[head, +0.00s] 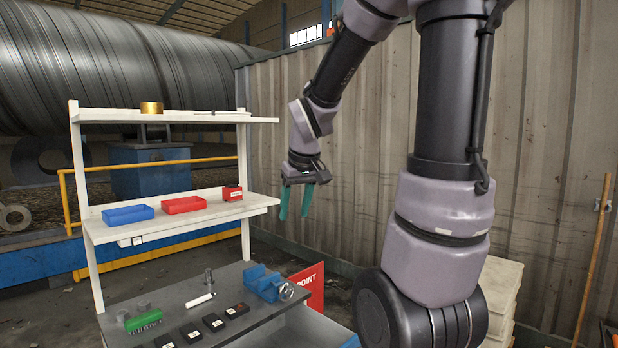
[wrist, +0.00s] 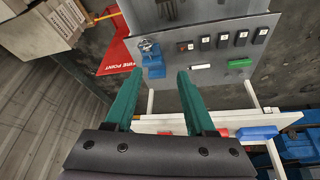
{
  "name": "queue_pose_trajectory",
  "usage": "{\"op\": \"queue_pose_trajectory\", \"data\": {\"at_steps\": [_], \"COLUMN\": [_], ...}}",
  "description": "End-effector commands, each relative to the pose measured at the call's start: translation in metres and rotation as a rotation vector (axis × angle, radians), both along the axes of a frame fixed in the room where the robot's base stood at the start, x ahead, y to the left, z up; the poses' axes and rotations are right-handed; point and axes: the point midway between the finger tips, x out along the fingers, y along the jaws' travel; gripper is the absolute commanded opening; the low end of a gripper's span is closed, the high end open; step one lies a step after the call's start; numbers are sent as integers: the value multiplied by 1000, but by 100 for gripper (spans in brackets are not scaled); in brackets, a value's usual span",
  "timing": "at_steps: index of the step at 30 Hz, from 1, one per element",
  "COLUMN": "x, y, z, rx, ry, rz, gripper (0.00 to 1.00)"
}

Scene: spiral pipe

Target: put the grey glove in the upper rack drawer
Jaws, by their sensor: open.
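My gripper (head: 295,205) hangs in the air to the right of the white shelf, with its two teal fingers pointing down, apart and empty. In the wrist view its fingers (wrist: 158,76) are spread with nothing between them. I cannot make out a grey glove in either view. A grey drawer (head: 290,332) stands pulled out under the workbench at the bottom of the head view, partly cut off. It also shows at the top of the wrist view (wrist: 215,13), with a small dark grey shape inside that I cannot identify.
The workbench (head: 178,291) carries a blue vise (head: 262,282), a white cylinder (head: 200,300), several black boxes and a green holder (head: 143,320). Blue and red bins sit on the shelf above. A red sign (head: 312,284) stands beside the bench. A corrugated wall (head: 355,140) is behind.

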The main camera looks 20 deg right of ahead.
Motion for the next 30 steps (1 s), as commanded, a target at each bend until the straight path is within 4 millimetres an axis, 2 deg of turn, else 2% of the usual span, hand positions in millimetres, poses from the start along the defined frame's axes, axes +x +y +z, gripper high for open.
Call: {"op": "queue_pose_trajectory", "data": {"at_steps": [1,6,12,15,20,30], "x": [-15,-63,-111,-125,-134,-134], "y": [2,8,17,19,21,21], "z": [18,59,87,93,96,96], "rx": [27,150,296,345,375,374], "ry": [-31,-99,-154,-165,-169,-169], "rz": [-42,-184,-297,-329,-348,-347], "gripper": [55,55,55,55,55,55]}}
